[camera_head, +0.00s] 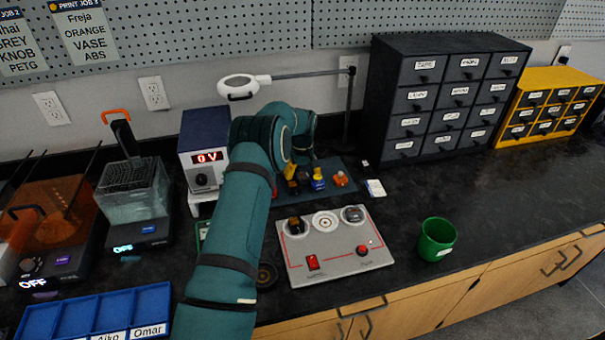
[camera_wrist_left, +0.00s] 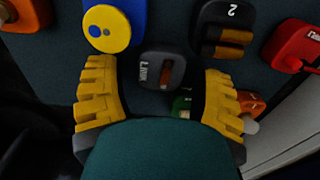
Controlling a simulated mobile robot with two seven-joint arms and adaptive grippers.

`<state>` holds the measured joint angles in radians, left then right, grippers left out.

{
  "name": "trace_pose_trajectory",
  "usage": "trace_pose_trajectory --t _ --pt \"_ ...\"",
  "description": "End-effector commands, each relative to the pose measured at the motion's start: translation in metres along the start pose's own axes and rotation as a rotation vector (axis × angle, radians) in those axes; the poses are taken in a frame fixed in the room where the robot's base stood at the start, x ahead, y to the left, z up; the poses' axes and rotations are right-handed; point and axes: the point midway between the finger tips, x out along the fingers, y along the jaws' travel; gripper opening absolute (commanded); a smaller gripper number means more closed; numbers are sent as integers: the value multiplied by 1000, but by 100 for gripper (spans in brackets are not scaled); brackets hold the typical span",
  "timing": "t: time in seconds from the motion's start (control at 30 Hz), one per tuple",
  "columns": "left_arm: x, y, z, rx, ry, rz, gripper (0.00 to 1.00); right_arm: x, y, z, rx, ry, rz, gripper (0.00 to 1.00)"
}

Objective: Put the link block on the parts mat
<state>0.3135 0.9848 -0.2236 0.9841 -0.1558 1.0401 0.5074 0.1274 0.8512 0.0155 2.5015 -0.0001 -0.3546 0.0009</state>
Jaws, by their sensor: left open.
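The link block (camera_wrist_left: 162,72) is a small dark block with a white label and a reddish-brown bar on top. In the left wrist view it lies over the dark parts mat (camera_wrist_left: 60,60), between the yellow fingers of my left gripper (camera_head: 291,177). The fingers are spread, with a gap on each side of the block. In the head view the link block is hidden behind my left arm and gripper. The parts mat (camera_head: 348,189) shows there at the back of the bench, to the right of the gripper. My right gripper is out of view.
Near the link block are a blue block with a yellow disc (camera_wrist_left: 106,29), a block marked 2 (camera_wrist_left: 225,30) and a red part (camera_wrist_left: 293,46). In front of the mat lies a grey circuit board (camera_head: 335,260). A green cup (camera_head: 436,239) stands right of it.

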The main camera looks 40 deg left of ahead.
Motion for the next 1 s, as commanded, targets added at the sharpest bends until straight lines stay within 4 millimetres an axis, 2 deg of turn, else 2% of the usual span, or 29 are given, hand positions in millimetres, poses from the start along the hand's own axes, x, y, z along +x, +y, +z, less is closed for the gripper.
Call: trace_pose_trajectory --t 0.17,0.4,0.6,0.77,1.0 --pt "-24 1 -1 0 3 2 67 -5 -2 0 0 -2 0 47" --pt "-75 0 -1 0 4 2 67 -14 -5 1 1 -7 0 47" --pt "-107 0 0 0 2 1 67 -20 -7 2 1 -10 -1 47" --pt "-119 0 0 0 1 1 67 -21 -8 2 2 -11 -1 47" --pt "-122 0 0 0 0 0 67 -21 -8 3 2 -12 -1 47"
